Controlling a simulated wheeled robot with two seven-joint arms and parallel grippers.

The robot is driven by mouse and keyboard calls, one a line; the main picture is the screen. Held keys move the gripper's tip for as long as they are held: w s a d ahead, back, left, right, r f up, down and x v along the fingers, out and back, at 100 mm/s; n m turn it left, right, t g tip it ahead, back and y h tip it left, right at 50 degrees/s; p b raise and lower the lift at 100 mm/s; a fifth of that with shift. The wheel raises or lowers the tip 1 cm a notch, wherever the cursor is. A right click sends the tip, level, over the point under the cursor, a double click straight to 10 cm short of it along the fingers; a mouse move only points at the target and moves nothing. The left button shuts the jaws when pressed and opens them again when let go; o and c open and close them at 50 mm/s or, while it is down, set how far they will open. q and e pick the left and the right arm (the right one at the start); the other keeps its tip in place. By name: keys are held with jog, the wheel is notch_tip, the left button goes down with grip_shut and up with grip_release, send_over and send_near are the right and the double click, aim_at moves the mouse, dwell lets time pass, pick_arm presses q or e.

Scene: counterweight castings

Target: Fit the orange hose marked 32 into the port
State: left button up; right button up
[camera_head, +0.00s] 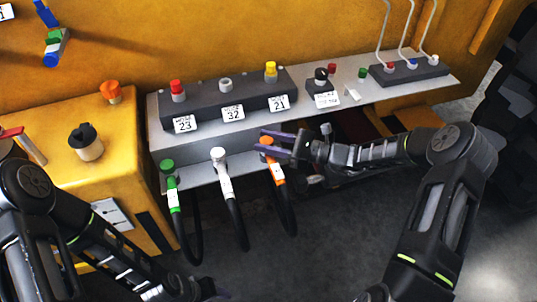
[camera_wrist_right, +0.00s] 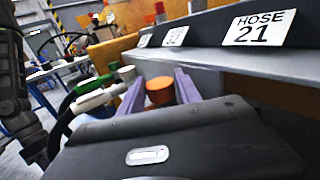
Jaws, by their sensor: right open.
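The orange hose (camera_head: 278,177) hangs at the right end of the grey shelf's front; its white tag is too small to read. My right gripper (camera_head: 264,142) is open, its purple fingers on either side of the hose's orange top. In the right wrist view the orange top (camera_wrist_right: 160,91) shows between the fingers; I cannot tell if they touch it. A dark port block (camera_head: 226,100) carries red, grey and yellow fittings above labels 23, 32 and 21. The label 32 (camera_head: 233,113) sits below the grey fitting (camera_head: 225,85). My left gripper (camera_head: 213,290) is barely visible at the bottom edge.
A green hose (camera_head: 173,190) and a white hose (camera_head: 222,175) hang left of the orange one. Small knobs and a wired block (camera_head: 410,72) occupy the shelf's right side.

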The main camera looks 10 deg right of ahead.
jog(key=shift+c, duration=0.2)
grip_shut()
jog(key=shift+r, duration=0.2)
dwell(0.4)
notch_tip(320, 180, up, 10)
jog(key=shift+f+b, duration=0.25)
jog(key=shift+b, duration=0.05)
jog(key=shift+r, duration=0.1)
dwell(0.4)
